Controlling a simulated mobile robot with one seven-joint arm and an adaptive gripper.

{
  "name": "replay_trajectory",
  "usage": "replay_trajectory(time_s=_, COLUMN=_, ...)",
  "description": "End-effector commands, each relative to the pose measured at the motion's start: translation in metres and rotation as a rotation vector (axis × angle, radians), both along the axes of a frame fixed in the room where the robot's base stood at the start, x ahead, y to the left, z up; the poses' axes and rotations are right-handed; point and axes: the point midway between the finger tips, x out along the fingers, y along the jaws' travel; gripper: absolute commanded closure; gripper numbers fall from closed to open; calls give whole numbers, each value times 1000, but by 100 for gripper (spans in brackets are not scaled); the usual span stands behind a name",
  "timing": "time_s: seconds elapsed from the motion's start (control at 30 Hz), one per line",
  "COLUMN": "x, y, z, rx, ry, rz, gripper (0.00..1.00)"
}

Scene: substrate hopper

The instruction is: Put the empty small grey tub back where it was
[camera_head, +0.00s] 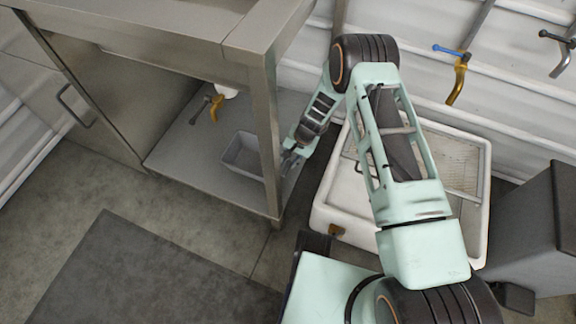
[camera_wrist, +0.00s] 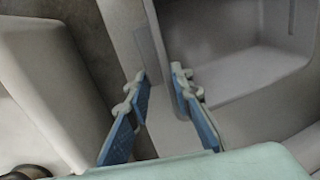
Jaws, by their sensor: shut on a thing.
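The small grey tub (camera_head: 240,156) sits at the lower shelf of the steel bench, and its inside looks empty. A bench leg hides its right end in the head view. My gripper (camera_head: 287,160) is just right of that leg, low down. In the wrist view the tub (camera_wrist: 240,62) fills the upper right, with its open inside showing. My gripper's blue-padded fingers (camera_wrist: 160,86) are on either side of the tub's near wall and shut on it. Whether the tub rests fully on the shelf I cannot tell.
The bench leg (camera_head: 264,130) stands close to my gripper. The lower shelf (camera_head: 185,165) has free room left of the tub. A yellow-handled valve (camera_head: 216,107) hangs above the shelf. A large white bin (camera_head: 332,190) stands to the right.

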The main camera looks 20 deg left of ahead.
Motion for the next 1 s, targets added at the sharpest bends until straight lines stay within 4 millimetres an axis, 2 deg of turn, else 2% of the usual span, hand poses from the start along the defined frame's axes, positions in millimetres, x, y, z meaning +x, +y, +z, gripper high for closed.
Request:
replay_trajectory(time_s=0.03, x=-1, y=0, z=-10, rx=0, ry=1, rz=0, gripper=100)
replay_trajectory(time_s=0.17, x=0, y=0, z=-28, rx=0, ry=1, rz=1, gripper=100)
replay_trajectory(time_s=0.5, x=0, y=0, z=-30, rx=0, ry=1, rz=1, gripper=100)
replay_trajectory(time_s=0.53, x=-1, y=-1, z=-31, rx=-1, ry=2, rz=2, gripper=78)
replay_trajectory(time_s=0.67, x=-1, y=0, z=-30, rx=-1, ry=1, rz=1, gripper=64)
replay_trajectory(time_s=1.0, x=0, y=0, z=-29, rx=-1, ry=1, rz=1, gripper=62)
